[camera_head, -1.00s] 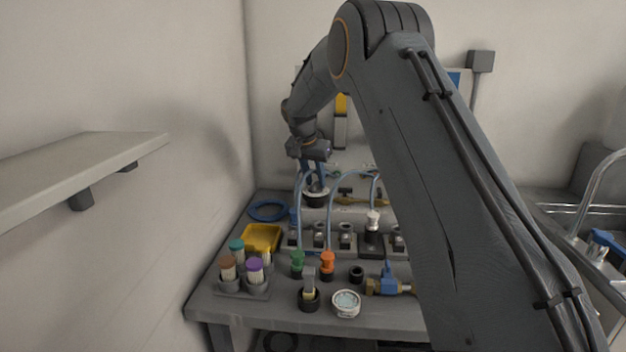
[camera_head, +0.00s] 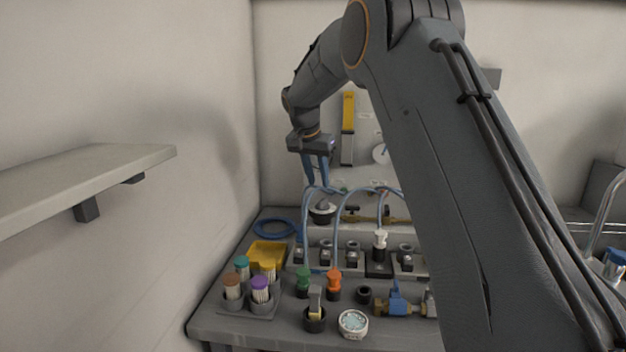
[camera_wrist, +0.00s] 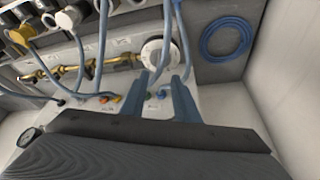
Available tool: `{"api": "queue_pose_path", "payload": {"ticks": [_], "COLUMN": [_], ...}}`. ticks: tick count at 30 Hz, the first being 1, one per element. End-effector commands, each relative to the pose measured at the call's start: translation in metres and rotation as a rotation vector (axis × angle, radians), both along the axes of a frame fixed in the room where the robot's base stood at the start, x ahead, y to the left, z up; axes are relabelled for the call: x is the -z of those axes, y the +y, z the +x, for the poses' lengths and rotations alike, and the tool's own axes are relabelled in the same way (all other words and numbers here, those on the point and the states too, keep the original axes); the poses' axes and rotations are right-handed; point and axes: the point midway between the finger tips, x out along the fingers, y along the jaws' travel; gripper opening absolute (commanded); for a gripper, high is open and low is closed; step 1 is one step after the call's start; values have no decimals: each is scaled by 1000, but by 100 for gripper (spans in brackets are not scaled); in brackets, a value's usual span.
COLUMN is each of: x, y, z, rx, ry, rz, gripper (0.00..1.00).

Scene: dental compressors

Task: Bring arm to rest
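My gripper (camera_head: 317,181) hangs with its blue fingers pointing down, above the back of the bench near the wall. Its two fingers stand apart with nothing seen between them in the wrist view (camera_wrist: 160,76). My upper arm covers the right part of the bench in the head view.
A wall shelf (camera_head: 95,175) juts out at left.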

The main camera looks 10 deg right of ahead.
Motion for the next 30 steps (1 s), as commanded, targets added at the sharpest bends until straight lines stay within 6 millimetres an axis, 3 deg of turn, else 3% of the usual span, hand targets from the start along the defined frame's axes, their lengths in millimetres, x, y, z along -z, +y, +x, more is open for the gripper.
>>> {"api": "queue_pose_path", "payload": {"ticks": [4, 8, 14, 24, 27, 30], "x": [8, 27, 63, 124, 137, 145], "y": [-3, -8, -13, -16, -15, -15], "z": [-22, -72, -177, -375, -417, -444], "rx": [-43, -135, -309, -556, -605, -634], "ry": [32, 97, 199, 327, 349, 361], "rz": [3, 16, 45, 107, 120, 127], "gripper": [28, 28, 28, 28, 28, 28]}}
